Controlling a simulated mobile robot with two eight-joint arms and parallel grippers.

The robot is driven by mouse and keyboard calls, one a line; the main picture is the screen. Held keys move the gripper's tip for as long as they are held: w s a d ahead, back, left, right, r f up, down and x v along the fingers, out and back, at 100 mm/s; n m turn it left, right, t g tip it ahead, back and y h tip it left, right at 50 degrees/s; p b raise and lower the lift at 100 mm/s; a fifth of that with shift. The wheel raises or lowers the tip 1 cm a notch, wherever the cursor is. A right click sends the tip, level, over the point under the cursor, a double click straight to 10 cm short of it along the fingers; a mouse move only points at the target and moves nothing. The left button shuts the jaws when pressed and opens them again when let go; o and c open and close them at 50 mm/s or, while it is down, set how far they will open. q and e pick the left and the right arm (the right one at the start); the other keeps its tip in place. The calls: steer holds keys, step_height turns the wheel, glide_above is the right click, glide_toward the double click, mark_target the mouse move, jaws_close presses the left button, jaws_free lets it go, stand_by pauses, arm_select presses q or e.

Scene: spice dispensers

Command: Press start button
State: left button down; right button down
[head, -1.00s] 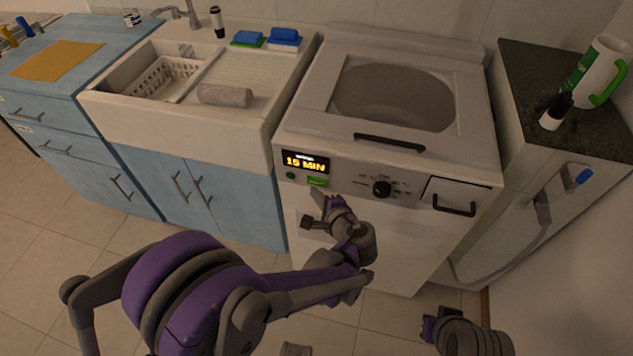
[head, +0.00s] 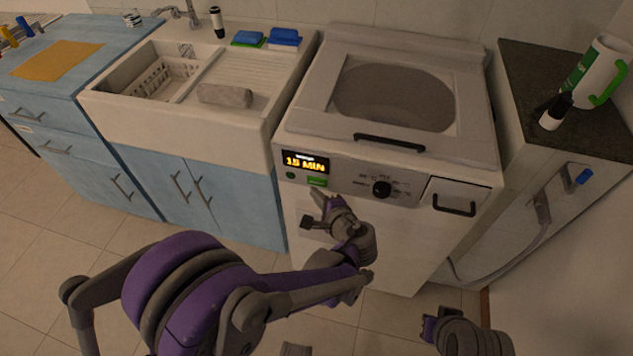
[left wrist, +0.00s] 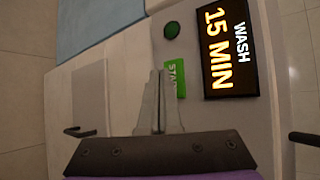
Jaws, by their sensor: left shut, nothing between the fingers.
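The green start button (head: 317,182) is on the front panel of the white washing machine (head: 440,255), below the lit display (head: 305,162). In the left wrist view the button (left wrist: 175,80) shows part of its "START" label; the fingers hide the rest. The display (left wrist: 218,48) reads "WASH 15 MIN". My left gripper (head: 316,194) is shut and empty, its tips close in front of the button. In the left wrist view the closed fingertips (left wrist: 158,76) overlap the button's edge; I cannot tell whether they touch. My right gripper (head: 430,326) is at the lower right, away from the machine.
A round green light (head: 290,175) sits left of the button. A black knob (head: 382,189) and a drawer handle (head: 454,206) are to the right.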

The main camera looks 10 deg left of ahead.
arm_select(q)
steer(key=shift+w, duration=0.1)
stand_by(0.7)
steer(key=shift+w, duration=0.3)
steer(key=shift+w, duration=0.4)
stand_by(0.6)
steer(key=shift+s, duration=0.85)
steer(key=s, duration=0.5)
stand_by(0.4)
steer(key=shift+a, duration=0.15)
stand_by(0.5)
